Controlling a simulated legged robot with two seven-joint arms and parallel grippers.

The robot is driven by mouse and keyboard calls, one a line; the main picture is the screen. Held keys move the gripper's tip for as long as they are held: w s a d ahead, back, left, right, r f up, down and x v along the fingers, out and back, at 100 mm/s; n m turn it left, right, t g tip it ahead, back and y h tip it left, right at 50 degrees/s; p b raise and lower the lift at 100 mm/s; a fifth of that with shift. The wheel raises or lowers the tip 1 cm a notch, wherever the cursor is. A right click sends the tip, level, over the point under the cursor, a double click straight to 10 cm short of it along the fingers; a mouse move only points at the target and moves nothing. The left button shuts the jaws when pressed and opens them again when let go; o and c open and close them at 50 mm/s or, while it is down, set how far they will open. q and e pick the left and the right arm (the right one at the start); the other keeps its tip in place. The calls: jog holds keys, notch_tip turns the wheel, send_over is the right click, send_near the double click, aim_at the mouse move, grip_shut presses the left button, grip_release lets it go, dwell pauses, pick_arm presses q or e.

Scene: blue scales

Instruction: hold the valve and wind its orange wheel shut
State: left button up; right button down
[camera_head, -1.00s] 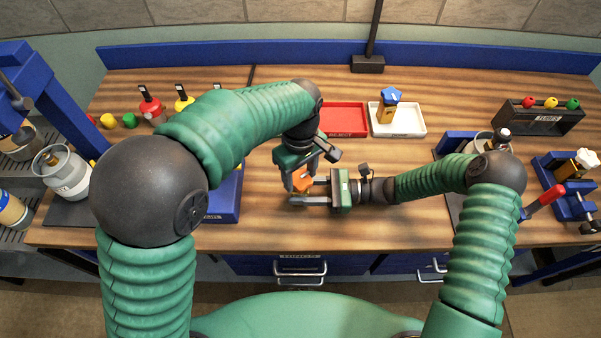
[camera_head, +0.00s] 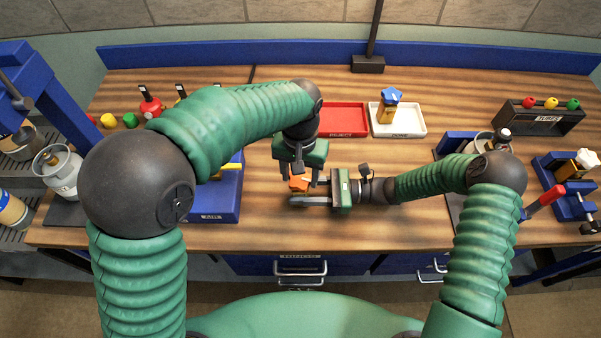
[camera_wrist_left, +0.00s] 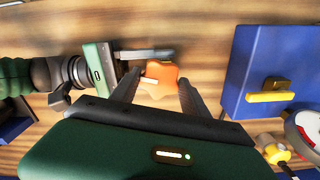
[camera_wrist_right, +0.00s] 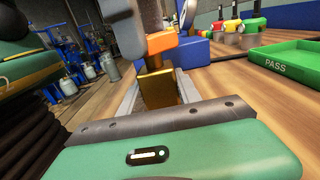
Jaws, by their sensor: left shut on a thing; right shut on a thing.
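The valve's orange wheel (camera_head: 299,183) faces up above the middle of the wooden bench. It also shows as an orange lobed knob (camera_wrist_left: 162,78) in the left wrist view. My left gripper (camera_head: 297,176) points down from above, its fingers on either side of the wheel and shut on it. My right gripper (camera_head: 315,193) reaches in from the right, shut on the valve's brass body (camera_wrist_right: 158,88). In the right wrist view the wheel (camera_wrist_right: 162,43) sits on top of that body, with the left fingers coming down to it. The valve's lower part is hidden.
A red REJECT tray (camera_head: 345,120) and a white DONE tray (camera_head: 411,120), holding a blue-wheeled valve (camera_head: 388,102), lie behind. A blue block (camera_head: 216,197) stands left of the grippers. A dark rack (camera_head: 540,117) is at right. Bench in front is clear.

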pick_arm(q)
jog(key=m, duration=0.7)
jog(key=shift+w+d, duration=0.1)
jog(key=shift+w, duration=0.05)
pick_arm(e)
jog(key=shift+s+a, duration=0.1)
jog(key=shift+s, duration=0.15)
pick_arm(q)
jog(key=m, duration=0.4)
jog(key=shift+r+m, duration=0.1)
jog(key=shift+m, duration=0.3)
jog(key=shift+d+m, duration=0.1)
jog(key=shift+m, duration=1.4)
jog(key=o, duration=1.4)
jog(key=shift+c, duration=0.2)
pick_arm(e)
jog(key=shift+w, duration=0.1)
